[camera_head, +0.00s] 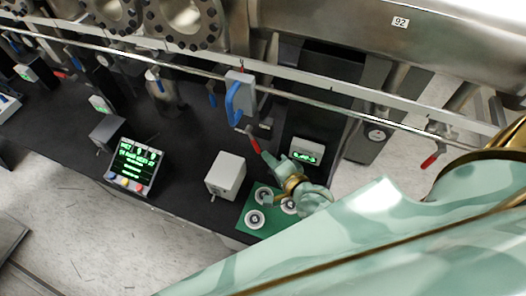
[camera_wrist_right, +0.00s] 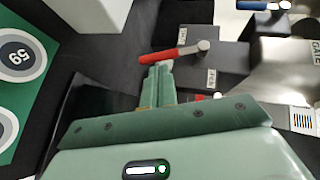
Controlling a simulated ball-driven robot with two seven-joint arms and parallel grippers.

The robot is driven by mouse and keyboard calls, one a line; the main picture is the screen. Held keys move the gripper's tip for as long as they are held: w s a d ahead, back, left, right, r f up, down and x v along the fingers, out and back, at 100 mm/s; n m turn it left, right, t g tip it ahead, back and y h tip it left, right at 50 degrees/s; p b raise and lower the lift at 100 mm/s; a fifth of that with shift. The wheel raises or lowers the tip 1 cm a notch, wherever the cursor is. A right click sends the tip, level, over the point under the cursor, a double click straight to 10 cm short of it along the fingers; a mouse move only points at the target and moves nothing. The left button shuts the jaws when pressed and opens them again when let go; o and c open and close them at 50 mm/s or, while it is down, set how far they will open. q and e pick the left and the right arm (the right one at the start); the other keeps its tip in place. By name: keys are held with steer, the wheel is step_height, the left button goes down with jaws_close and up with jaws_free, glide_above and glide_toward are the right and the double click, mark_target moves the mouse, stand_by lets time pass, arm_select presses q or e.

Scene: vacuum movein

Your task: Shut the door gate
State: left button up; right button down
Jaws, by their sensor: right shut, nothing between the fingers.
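A lever with a red handle sits below the pipe in the head view (camera_head: 254,145), and it also shows in the wrist view (camera_wrist_right: 170,55), joined to a grey pivot on a dark block. My right gripper (camera_head: 268,158) is shut and empty, with its tips right at the red handle. In the wrist view the closed fingertips (camera_wrist_right: 160,70) overlap the handle's lower edge; I cannot tell whether they touch it. A label reading GATE (camera_wrist_right: 316,54) is partly cut off at the right edge. My left gripper is out of view.
A grey box with a blue handle (camera_head: 238,97) is above the red lever. Round gauges on a green plate (camera_head: 256,219) lie beside my forearm. A grey box (camera_head: 226,176) and a display panel (camera_head: 136,165) stand to the left. A steel pipe crosses behind.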

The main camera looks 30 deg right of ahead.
mark_target(257, 148)
steer(key=shift+x, duration=1.8)
steer(key=shift+f+b, duration=0.25)
steer(key=shift+b, duration=0.3)
steer(key=shift+a+t, duration=0.1)
steer(key=shift+t, duration=0.2)
steer(key=shift+w+b, duration=0.1)
steer(key=shift+b, duration=0.2)
steer(key=t+b, duration=0.1)
steer(key=b, duration=0.1)
steer(key=w+a+m+t+b, duration=0.1)
steer(key=b, duration=0.1)
steer(key=f+m+t+b, duration=0.1)
steer(key=b, duration=0.1)
steer(key=shift+w+a+y, duration=0.3)
steer(key=shift+y, duration=0.1)
